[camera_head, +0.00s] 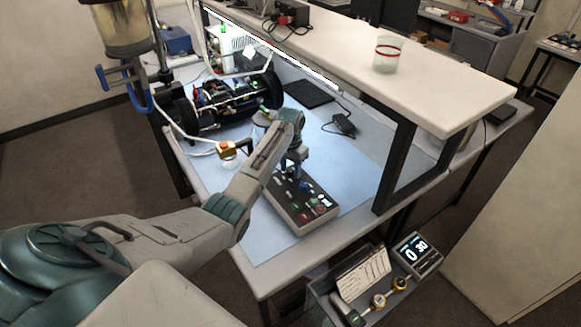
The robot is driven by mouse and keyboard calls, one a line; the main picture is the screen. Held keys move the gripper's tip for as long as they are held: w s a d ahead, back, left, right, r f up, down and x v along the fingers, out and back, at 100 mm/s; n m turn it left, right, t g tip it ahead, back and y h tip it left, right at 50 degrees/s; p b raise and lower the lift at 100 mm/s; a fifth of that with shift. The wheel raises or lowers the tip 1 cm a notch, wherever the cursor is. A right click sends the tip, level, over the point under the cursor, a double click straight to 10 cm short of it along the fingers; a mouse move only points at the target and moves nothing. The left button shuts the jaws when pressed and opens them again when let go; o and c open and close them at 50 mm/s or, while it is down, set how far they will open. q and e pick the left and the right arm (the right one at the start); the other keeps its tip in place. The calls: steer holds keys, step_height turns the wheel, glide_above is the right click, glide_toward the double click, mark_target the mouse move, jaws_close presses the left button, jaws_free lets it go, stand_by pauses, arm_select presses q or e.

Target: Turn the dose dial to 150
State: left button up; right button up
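A grey control box (289,216) lies on the blue mat of the bench. Its dark top panel carries small knobs, a green button and red buttons. A blue knob (305,186) shows on the panel, just right of my gripper. I cannot tell which knob is the dose dial, and no scale is legible. My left gripper (291,173) points down over the far left part of the panel. Its fingertips are small and partly hidden, so I cannot tell if they are apart or touch a knob. A display (417,252) at lower right reads 0 and 30. My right gripper is out of view.
An orange-topped button (226,147) stands left of my arm. A machine with cables (225,103) sits at the bench's back left. A raised shelf (350,45) with a glass jar (387,54) overhangs the back. The blue mat (350,165) is clear right of the box.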

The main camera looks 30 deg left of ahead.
arm_select(q)
steer(key=c, duration=0.7)
steer(key=shift+c, duration=0.4)
steer(key=n, duration=0.3)
steer(key=shift+r+n, duration=0.1)
steer(key=shift+n, duration=0.2)
steer(key=n, duration=0.3)
steer(key=shift+a+n, duration=0.1)
steer(key=shift+n, duration=0.3)
steer(key=n, duration=0.4)
steer(key=shift+n, duration=1.2)
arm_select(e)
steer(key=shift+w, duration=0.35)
arm_select(q)
steer(key=o, duration=1)
